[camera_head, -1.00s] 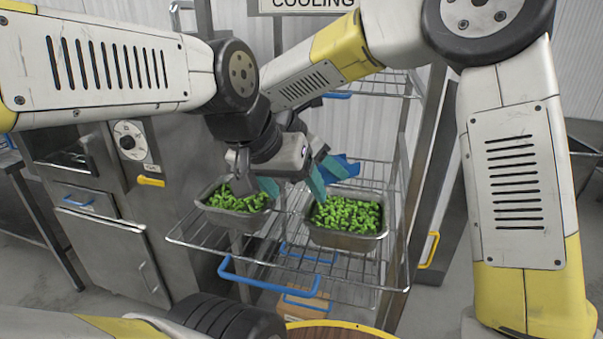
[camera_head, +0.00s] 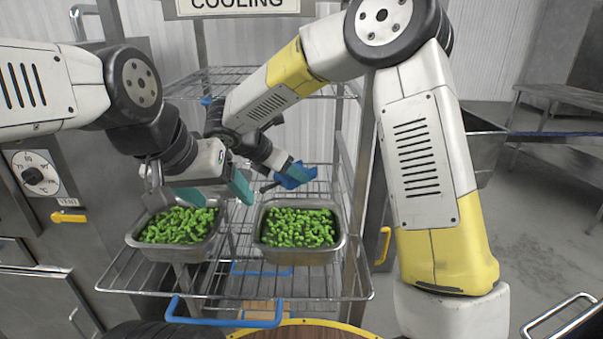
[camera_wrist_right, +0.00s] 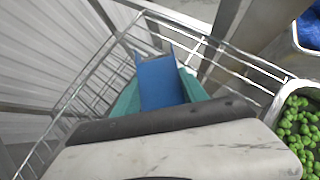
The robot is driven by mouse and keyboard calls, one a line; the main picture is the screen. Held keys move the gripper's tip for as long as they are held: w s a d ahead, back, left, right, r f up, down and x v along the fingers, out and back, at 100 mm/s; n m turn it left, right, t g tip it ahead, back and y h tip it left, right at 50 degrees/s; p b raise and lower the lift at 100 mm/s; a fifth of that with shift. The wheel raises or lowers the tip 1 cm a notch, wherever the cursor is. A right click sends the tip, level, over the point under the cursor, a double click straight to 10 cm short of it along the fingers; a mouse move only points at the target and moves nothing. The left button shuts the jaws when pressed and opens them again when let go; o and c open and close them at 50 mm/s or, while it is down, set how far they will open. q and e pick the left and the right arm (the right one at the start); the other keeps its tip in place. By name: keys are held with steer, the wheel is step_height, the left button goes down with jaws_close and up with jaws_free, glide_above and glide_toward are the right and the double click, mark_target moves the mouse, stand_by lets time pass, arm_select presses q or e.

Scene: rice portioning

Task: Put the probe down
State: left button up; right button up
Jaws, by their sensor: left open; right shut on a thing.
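The blue probe (camera_head: 291,180) is in my right gripper (camera_head: 296,171), above the rack just behind the right tray of green beans. A thin dark piece shows at its left, close to the tray's back rim. In the right wrist view, the blue body of the probe (camera_wrist_right: 160,82) sits between the teal fingers of my right gripper (camera_wrist_right: 158,92), with rack wires beyond. My left gripper (camera_head: 214,190) is open and empty above the left tray's back rim. I cannot tell whether the probe touches the rack.
The left metal tray (camera_head: 165,256) and right metal tray (camera_head: 300,256) of green beans stand on the wire rack (camera_head: 115,280). A grey cabinet (camera_head: 40,310) is at left. Another blue thing (camera_wrist_right: 310,30) shows in the right wrist view.

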mark_target(261, 190)
steer(key=x, duration=0.4)
steer(key=shift+w+d+r, duration=0.15)
steer(key=shift+d+r, duration=0.1)
steer(key=shift+d, duration=0.05)
steer(key=shift+w+f, duration=0.1)
steer(key=shift+f, duration=0.15)
steer(key=o, duration=1.4)
steer(key=shift+a+r, duration=0.1)
steer(key=shift+r, duration=0.25)
steer(key=v, duration=0.5)
steer(key=shift+s+a, duration=0.2)
steer(key=shift+s, duration=0.05)
steer(key=s+a, duration=0.7)
steer(key=s, duration=0.1)
steer(key=shift+a+f, duration=0.2)
steer(key=shift+a, duration=0.2)
